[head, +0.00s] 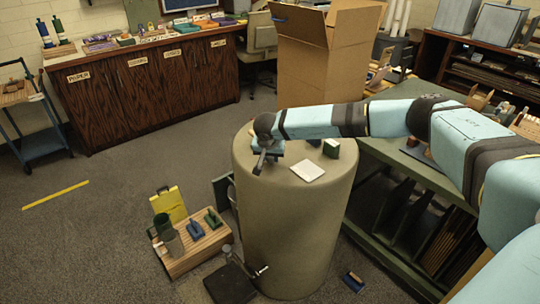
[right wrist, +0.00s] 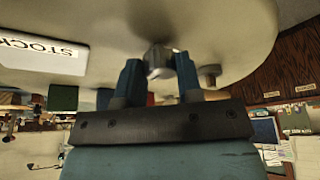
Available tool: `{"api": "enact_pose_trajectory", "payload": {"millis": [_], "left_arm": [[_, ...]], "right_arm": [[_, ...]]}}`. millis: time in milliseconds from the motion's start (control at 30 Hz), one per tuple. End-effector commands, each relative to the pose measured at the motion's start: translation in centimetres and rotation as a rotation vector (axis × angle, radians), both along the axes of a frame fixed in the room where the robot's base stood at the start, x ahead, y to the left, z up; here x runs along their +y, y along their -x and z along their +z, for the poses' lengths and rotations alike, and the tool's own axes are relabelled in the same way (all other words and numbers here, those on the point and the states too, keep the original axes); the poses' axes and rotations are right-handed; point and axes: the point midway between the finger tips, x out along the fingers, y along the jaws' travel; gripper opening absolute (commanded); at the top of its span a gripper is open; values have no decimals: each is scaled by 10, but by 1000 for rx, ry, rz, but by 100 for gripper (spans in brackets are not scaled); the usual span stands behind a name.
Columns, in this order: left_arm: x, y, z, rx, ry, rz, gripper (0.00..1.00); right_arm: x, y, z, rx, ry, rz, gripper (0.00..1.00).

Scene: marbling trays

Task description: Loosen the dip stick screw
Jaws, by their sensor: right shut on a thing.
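The dip stick screw (right wrist: 157,60) is a small grey metal piece on the top of a large beige drum (head: 290,235). In the right wrist view it sits between the two blue fingers of my right gripper (right wrist: 158,78), which is shut on it. In the head view my right gripper (head: 265,154) points down at the left part of the drum's top. A small dark metal piece (head: 260,166) sticks out beside it there. The gripper hides most of the screw in the head view. My left gripper is not in view.
A white card (head: 308,170), reading STOCK in the wrist view (right wrist: 42,54), and a small green box (head: 331,148) are on the drum. A cardboard box (head: 300,75) stands behind. A wooden crate (head: 195,250) is left of the drum, a green table (head: 410,165) right.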

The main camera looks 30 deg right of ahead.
Motion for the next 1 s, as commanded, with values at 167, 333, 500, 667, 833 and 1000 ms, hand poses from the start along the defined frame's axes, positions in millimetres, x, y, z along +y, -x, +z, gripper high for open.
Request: {"api": "enact_pose_trajectory", "payload": {"millis": [167,333,500,667,833,1000], "left_arm": [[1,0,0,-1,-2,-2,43],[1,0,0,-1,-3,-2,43],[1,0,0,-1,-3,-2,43],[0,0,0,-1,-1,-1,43],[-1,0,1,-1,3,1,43],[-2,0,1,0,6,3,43]], "right_arm": [[-1,0,0,1,1,39,10],[-1,0,0,0,0,50,10],[-1,0,0,0,0,51,10],[-1,0,0,0,0,51,38],[-1,0,0,-1,-1,50,59],[-1,0,0,-1,-1,50,59]]}}
